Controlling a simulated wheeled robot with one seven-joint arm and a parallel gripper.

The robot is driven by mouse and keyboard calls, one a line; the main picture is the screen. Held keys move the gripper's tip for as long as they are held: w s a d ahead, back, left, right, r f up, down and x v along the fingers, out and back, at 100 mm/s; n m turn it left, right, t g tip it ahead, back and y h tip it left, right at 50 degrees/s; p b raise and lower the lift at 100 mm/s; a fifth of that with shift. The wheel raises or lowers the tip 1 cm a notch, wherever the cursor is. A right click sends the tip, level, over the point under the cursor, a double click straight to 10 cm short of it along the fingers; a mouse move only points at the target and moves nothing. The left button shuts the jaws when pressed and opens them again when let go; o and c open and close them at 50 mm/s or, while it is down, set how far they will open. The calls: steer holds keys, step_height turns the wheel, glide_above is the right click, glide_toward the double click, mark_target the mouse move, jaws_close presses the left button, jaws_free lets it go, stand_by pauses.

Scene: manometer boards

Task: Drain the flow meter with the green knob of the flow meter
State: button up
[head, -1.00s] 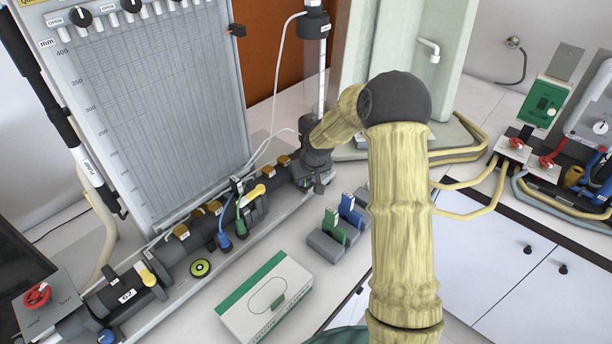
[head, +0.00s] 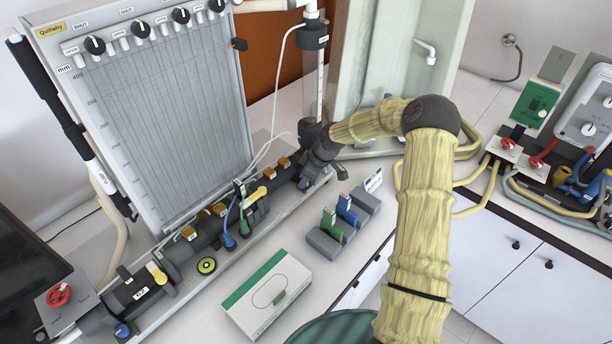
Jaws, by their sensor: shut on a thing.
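The flow meter (head: 320,85) is the upright clear tube with a dark collar, to the right of the manometer board. My gripper (head: 312,172) is at its foot, at the right end of the dark pipe. The dark fingers are closed there, and what lies between them is hidden by the gripper itself. I see no green knob on the flow meter; the place at its foot is covered by my gripper. A black-and-yellow round knob (head: 206,265) with a green tint sits lower on the pipe side.
The manometer board (head: 165,120) stands at left. The dark pipe (head: 180,250) carries yellow, blue and green fittings. A green-and-white box (head: 265,293) and a grey holder (head: 325,243) with green and blue clips lie on the bench. A red handwheel (head: 59,295) is at lower left.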

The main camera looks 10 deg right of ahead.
stand_by(0.4)
steer(key=shift+w, duration=0.1)
steer(key=o, duration=0.9)
steer(key=shift+c, duration=0.2)
steer(key=shift+o, duration=0.7)
steer(key=shift+w+d, duration=0.1)
steer(key=shift+w, duration=0.05)
steer(key=shift+s+d, duration=0.2)
steer(key=shift+a+r, duration=0.15)
steer(key=shift+r, duration=0.3)
steer(key=b+v, duration=0.3)
steer(key=v, duration=1.3)
steer(key=shift+w+d+r, duration=0.15)
steer(key=shift+d+r, duration=0.05)
steer(key=shift+d, duration=0.2)
